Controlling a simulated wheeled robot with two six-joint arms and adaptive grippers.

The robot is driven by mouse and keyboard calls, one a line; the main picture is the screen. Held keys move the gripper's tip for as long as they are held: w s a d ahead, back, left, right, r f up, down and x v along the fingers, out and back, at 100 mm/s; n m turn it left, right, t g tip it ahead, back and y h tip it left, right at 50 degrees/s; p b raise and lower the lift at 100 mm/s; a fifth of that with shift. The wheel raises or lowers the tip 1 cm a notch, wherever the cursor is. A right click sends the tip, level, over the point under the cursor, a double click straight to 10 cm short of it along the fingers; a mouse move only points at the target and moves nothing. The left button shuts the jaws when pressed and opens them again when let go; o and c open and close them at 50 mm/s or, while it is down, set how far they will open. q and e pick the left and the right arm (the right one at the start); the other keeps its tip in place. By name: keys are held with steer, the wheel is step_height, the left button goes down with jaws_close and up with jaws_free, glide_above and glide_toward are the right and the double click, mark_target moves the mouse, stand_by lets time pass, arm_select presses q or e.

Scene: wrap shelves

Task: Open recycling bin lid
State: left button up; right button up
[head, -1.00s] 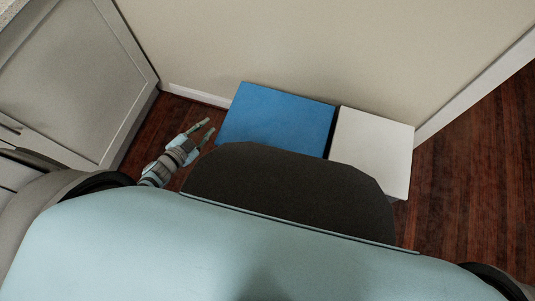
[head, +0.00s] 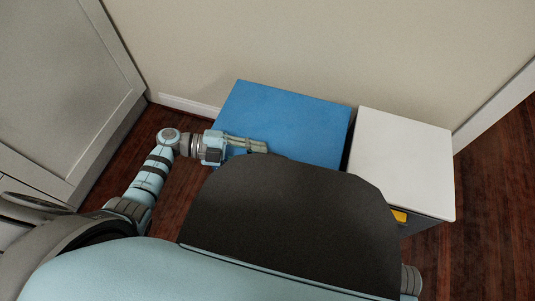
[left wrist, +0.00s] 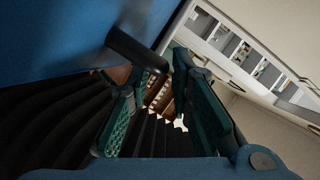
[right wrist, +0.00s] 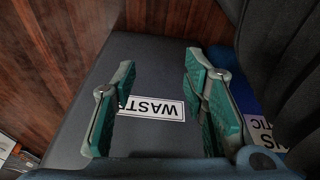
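The blue bin lid (head: 290,115) lies flat and closed against the wall. My left gripper (head: 264,146) is over the lid's front-left part in the head view. In the left wrist view its fingers (left wrist: 158,85) are apart, with the end of a dark round bar (left wrist: 135,48) near their tips beside a blue surface. I cannot tell whether they touch the bar. My right gripper (right wrist: 158,85) is open and empty, facing a dark grey bin front with a "WAST…" label (right wrist: 155,107). A blue panel with a partly hidden label (right wrist: 262,122) is at the right.
A white-topped bin (head: 405,155) stands right of the blue one, with a narrow gap between them. A grey cabinet (head: 60,90) is at the left. Wood floor (head: 480,220) is free at the right. My own body hides the bin fronts in the head view.

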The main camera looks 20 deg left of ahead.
mark_target(268, 154)
arm_select(q)
steer(key=shift+b+x, duration=0.3)
steer(key=shift+x, duration=1.5)
arm_select(e)
steer(key=shift+v, duration=1.05)
arm_select(q)
jaws_close()
